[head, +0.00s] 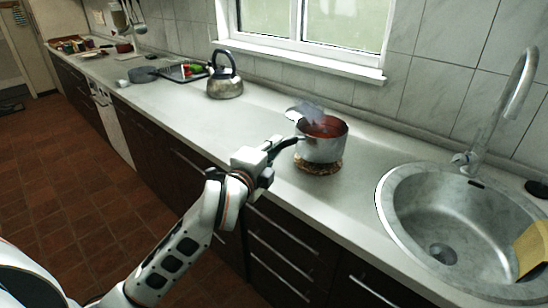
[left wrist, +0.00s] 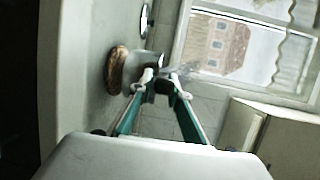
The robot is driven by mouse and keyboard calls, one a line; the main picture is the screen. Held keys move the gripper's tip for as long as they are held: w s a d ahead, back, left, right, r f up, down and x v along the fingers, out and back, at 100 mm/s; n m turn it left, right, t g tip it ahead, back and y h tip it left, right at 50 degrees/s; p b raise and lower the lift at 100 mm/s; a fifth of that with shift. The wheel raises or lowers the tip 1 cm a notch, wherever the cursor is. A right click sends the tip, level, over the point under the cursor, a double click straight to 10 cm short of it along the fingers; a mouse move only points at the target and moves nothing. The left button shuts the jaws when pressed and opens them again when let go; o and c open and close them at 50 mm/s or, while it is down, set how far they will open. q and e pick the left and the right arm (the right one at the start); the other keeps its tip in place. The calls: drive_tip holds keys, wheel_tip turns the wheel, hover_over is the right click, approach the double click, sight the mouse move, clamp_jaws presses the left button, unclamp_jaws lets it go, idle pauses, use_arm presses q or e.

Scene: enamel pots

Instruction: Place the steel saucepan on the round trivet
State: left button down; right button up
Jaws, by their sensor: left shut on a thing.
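The steel saucepan (head: 320,150), with red contents, stands upright directly over the round brown trivet (head: 318,168) on the counter. The trivet's edge shows all along the pan's base; I cannot tell if the pan rests its full weight on it. My left gripper (head: 273,148) is shut on the pan's dark handle, left of the pan. In the left wrist view, turned sideways, my gripper (left wrist: 161,84) partly hides the pan (left wrist: 146,65), which appears against or very close to the trivet (left wrist: 118,68). My right gripper is not in view.
A round sink (head: 385,205) with a tall tap (head: 520,85) is at the right. A kettle (head: 225,86) stands on the counter farther left, with a dark tray (head: 172,74) beyond. A grey blur hangs above the pan. The counter between pan and kettle is clear.

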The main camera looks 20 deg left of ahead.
use_arm(q)
drive_tip(key=shift+f, duration=1.15)
drive_tip(key=c, duration=2.2)
unclamp_jaws()
drive_tip(key=shift+f, duration=0.25)
drive_tip(key=o, duration=0.3)
drive_tip(key=shift+r, duration=0.1)
